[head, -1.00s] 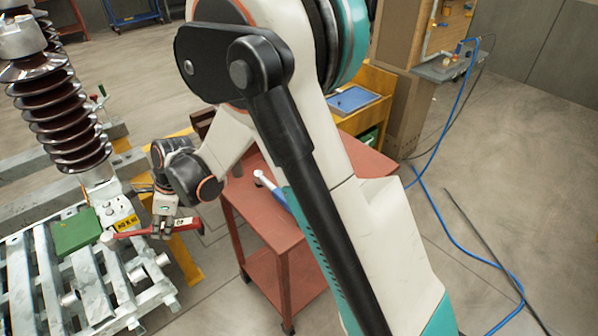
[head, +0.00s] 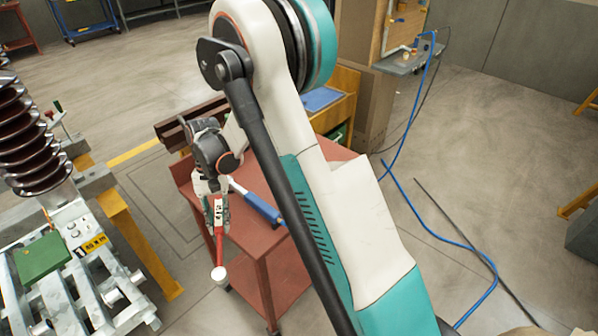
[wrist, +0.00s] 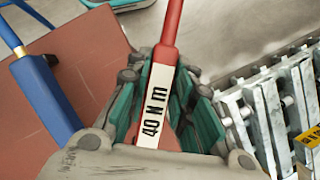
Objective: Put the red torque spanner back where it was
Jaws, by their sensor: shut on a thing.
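The red torque spanner (head: 218,246) is in my gripper (head: 220,212), which is shut on it. In the head view it points down the picture, with a round white end lowest, off the near-left edge of the red cart (head: 262,212). In the wrist view the red spanner (wrist: 155,105) shows a white "40 N m" label between the fingers (wrist: 162,110); its far end runs out of the top of the picture. A spanner with a blue handle (head: 262,207) lies on the cart top, right of my gripper. It also shows in the wrist view (wrist: 44,95). Where the red spanner was before is not shown.
The grey metal frame (head: 110,295) with a green box (head: 42,256) and a brown ribbed insulator (head: 30,140) stands at the left. A yellow beam (head: 140,245) runs between frame and cart. Blue cable (head: 440,225) lies on the floor at the right.

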